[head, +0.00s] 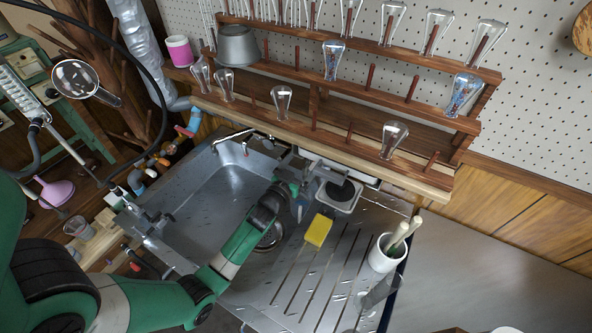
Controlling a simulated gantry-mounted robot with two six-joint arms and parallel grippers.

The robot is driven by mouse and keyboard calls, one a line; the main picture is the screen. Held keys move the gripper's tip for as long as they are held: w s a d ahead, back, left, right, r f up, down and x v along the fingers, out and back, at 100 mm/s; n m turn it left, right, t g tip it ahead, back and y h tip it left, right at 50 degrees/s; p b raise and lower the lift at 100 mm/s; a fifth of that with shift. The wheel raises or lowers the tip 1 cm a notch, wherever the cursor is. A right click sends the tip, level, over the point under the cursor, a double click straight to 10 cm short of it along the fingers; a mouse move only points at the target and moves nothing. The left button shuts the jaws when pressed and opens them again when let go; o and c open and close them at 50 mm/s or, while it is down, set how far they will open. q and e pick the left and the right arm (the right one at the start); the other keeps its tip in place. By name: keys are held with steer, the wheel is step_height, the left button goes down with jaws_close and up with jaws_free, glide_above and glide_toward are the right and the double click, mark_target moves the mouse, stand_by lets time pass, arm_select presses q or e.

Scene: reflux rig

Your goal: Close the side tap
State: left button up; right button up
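A grey metal tap fitting (152,226) sits on the left side rim of the steel sink (205,190). Its handle is small here, and I cannot tell whether it is open or shut. Another tap (235,140) with a thin spout and a red mark stands at the sink's back edge. My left arm crosses the front of the sink. My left gripper (298,203) is over the sink's right side, near the drainboard and well away from the left rim fitting. Its fingers are small and partly hidden, so their opening is unclear. My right gripper is not in view.
A yellow sponge (318,230) lies on the ridged drainboard (335,275). A white pot (385,253) with pestles stands to its right. A wooden rack (340,115) with glassware runs behind. Glass condenser (22,90), hoses and pipes crowd the left. The sink basin's left half is clear.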

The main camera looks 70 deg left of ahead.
arm_select(q)
steer(key=v, duration=1)
steer(key=shift+s, duration=0.15)
steer(key=shift+d, duration=0.1)
